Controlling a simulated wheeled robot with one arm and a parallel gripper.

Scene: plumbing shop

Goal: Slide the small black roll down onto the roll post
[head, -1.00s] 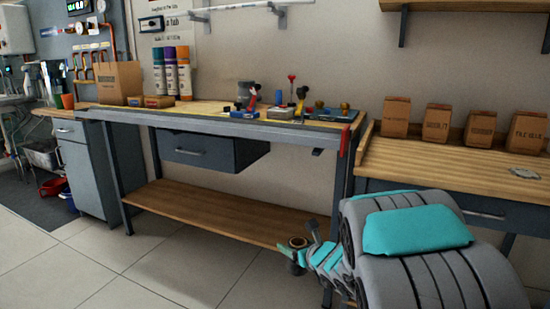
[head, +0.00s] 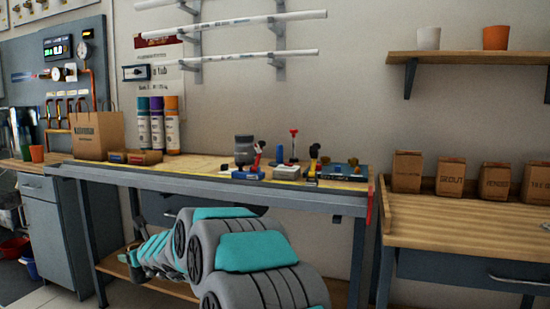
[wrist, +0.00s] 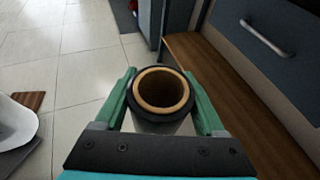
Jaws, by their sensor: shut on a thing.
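The small black roll (wrist: 134,108) is held between the green fingers of my gripper (wrist: 161,98) in the wrist view. Its dark outer ring surrounds a tan, hollow core, and the open end faces the camera. My gripper is shut on it.
A wooden lower shelf (wrist: 235,95) and drawer (wrist: 268,30) are right of my gripper in the wrist view.

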